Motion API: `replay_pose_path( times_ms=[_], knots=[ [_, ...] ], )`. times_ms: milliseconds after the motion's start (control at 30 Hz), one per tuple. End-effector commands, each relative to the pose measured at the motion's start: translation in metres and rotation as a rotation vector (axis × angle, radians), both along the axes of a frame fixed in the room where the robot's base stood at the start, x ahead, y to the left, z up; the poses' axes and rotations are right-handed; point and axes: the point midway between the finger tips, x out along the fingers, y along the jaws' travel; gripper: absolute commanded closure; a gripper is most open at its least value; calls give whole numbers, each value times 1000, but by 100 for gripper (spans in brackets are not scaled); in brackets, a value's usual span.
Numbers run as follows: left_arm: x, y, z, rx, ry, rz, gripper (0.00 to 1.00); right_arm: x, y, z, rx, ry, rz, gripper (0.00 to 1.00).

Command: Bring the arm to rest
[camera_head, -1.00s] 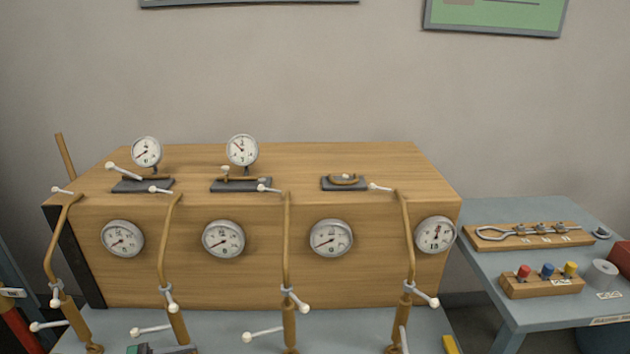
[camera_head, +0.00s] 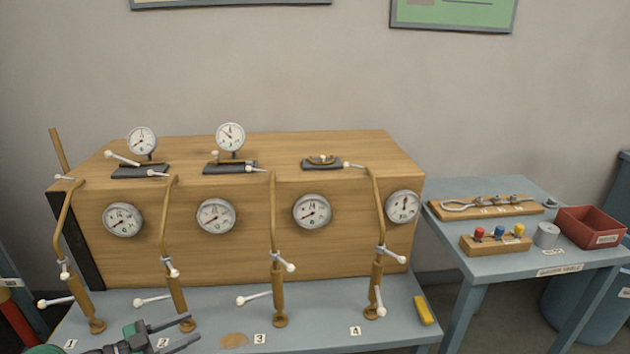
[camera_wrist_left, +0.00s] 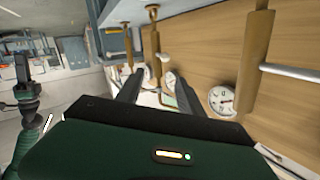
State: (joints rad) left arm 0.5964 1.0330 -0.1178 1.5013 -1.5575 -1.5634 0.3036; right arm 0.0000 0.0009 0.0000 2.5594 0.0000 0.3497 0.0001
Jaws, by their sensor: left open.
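My left gripper (camera_head: 192,328) is at the bottom left of the head view, low in front of the panel and over the front of the bench. Its two dark fingers are apart with nothing between them, and they point right. The left wrist view shows the fingers (camera_wrist_left: 158,91) spread too, with wooden pipes and gauges beyond and beside them. The wooden panel box (camera_head: 240,261) carries several round gauges and tan pipes with white-knobbed levers.
The blue-grey bench (camera_head: 300,338) bears number labels, a tan patch (camera_head: 233,340) and a yellow block (camera_head: 424,310). A side table (camera_head: 560,262) at right holds a red bin (camera_head: 590,228), a grey cylinder (camera_head: 546,236) and a coloured-knob block (camera_head: 495,243). Bare bench shows between labels 3 and 4.

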Motion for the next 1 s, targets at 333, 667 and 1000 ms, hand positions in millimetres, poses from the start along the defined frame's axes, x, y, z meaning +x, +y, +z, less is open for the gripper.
replay_pose_path(
  times_ms=[333,667,1000],
  knots=[
    [70,-10,43,168,134,553,55,0,0,0,0,0,0,64],
    [-108,-66,-11,290,871,990,55,0,0,0,0,0,0,64],
    [-245,-121,-6,334,1279,981,55,-1,0,29,0,2,0,64]
  ],
)
